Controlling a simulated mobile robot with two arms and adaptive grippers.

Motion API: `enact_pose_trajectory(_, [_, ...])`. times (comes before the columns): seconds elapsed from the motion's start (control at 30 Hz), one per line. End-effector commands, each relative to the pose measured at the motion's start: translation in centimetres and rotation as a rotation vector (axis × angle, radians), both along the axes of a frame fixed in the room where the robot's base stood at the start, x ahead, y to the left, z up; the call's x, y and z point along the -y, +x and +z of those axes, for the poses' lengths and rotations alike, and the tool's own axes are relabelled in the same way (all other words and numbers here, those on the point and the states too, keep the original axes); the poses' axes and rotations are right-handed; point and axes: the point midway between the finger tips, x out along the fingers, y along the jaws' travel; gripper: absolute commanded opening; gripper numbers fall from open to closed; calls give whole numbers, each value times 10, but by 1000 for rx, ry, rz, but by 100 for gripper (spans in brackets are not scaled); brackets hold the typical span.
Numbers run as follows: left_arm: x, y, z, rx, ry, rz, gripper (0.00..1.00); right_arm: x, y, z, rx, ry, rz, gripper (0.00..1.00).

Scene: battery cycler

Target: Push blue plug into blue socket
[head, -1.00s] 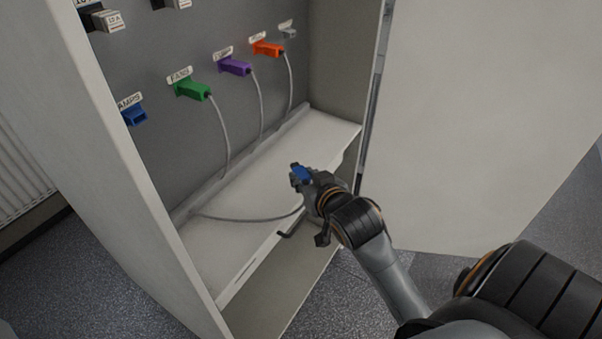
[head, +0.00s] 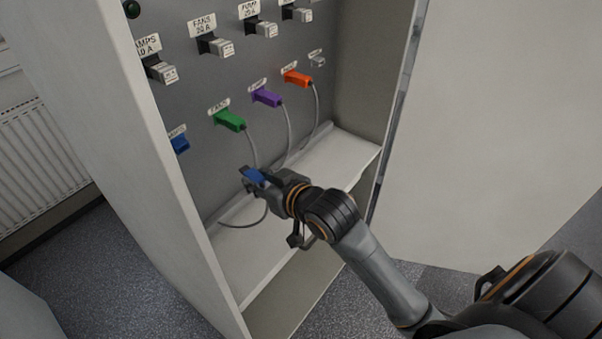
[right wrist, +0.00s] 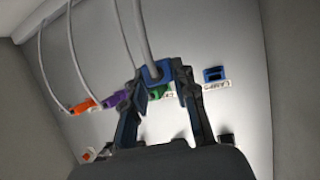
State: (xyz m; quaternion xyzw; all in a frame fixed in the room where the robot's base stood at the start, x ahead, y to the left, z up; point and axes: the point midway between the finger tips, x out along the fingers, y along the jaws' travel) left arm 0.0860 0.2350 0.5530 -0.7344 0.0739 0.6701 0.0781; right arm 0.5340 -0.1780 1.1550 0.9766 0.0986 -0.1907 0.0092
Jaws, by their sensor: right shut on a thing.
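The blue socket (head: 180,144) sits at the left end of the lower row on the cabinet's grey panel. It also shows in the right wrist view (right wrist: 214,74), to the right of my fingers. My right gripper (head: 252,182) is shut on the blue plug (head: 257,175), which shows between the fingers in the right wrist view (right wrist: 156,72). The plug is held in the air in front of the panel, to the right of and below the socket in the head view, apart from it. A grey cable (head: 262,212) runs from the plug. My left gripper is not in view.
Green (head: 229,119), purple (head: 266,96) and orange (head: 297,78) plugs sit in the same row, with grey cables hanging down. Several labelled breakers (head: 160,69) are above. The cabinet's left wall (head: 130,150) stands close to the socket. A white shelf (head: 340,148) lies below.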

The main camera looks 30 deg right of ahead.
Motion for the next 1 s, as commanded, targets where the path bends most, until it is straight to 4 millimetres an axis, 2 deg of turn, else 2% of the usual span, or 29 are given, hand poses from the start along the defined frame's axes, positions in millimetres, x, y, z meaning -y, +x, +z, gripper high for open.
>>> enact_pose_trajectory(0.03, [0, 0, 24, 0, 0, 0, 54, -14, 2, 26, 3, -4, 40, 0])
enact_pose_trajectory(0.23, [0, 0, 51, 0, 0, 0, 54, -53, 3, 52, 0, -18, 158, 0])
enact_pose_trajectory(0.37, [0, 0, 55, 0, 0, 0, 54, -64, 3, 57, -2, -21, 191, 0])
enact_pose_trajectory(0.53, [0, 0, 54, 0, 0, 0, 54, -69, 10, 56, -3, -22, 197, 0])
enact_pose_trajectory(1.0, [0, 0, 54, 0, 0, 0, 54, -85, 48, 56, -1, -20, 196, 0])
